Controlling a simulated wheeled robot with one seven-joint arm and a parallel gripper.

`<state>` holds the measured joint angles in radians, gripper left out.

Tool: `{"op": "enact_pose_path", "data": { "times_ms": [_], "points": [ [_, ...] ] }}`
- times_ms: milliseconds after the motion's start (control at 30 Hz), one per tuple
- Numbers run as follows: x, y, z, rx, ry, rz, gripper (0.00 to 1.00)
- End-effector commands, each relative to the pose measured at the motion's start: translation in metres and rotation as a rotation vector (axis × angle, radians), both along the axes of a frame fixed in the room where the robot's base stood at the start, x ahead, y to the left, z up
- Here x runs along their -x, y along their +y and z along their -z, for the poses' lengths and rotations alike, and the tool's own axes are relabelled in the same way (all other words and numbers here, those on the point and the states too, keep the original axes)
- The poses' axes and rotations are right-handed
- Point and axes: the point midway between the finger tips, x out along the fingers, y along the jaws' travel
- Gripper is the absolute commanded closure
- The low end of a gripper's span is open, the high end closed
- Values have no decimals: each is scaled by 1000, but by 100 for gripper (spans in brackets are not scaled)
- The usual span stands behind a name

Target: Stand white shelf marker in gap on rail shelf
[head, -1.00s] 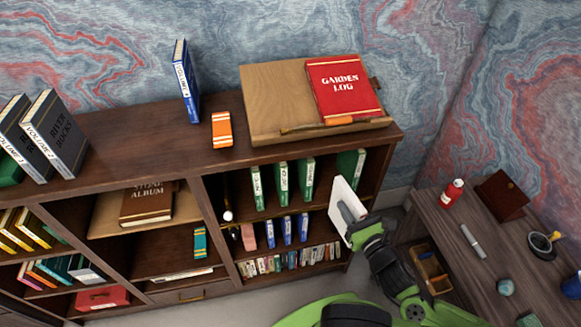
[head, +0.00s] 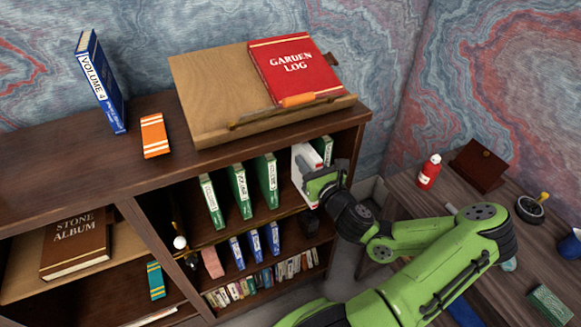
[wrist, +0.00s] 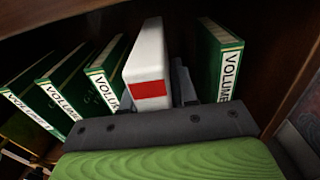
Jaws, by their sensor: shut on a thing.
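The white shelf marker (head: 301,168) is a slim white block with a red patch on its end, plain in the wrist view (wrist: 149,60). My gripper (head: 322,180) is shut on it and holds it upright at the mouth of the upper shelf, the rail shelf (head: 230,236). The marker is in the gap between green volumes: several stand to its left, the nearest one (wrist: 105,75) close beside it, and one green volume (wrist: 220,60) stands to its right with some space between. Whether the marker's base touches the shelf is hidden.
A wooden book stand (head: 210,95) with a red Garden Log (head: 295,70) sits on top of the bookcase. The bookcase's right side wall (wrist: 294,80) is close to the right volume. Small blue books (head: 254,245) stand one shelf below. A desk (head: 425,200) is at the right.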

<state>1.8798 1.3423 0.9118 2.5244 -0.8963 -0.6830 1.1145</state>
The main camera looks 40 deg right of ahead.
Motion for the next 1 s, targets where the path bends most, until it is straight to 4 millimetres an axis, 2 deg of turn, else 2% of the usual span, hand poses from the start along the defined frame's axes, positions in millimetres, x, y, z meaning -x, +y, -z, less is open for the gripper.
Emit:
{"op": "enact_pose_path", "data": {
  "times_ms": [33, 133, 300, 467, 500, 567, 833, 1000],
  "points": [
    [-5, 0, 4, 14, 2, -3, 100],
    [-15, -3, -4, 20, -13, 0, 100],
    [-61, -17, -10, 14, -17, 2, 100],
    [-92, -26, -9, 12, -17, 3, 100],
    [-90, -27, 4, 5, -15, 5, 100],
    [-89, -27, 16, 5, -14, 5, 100],
    [-89, -26, 31, 7, -14, 4, 100],
    [-89, -27, 65, 6, -15, 5, 100]
  ]
}}
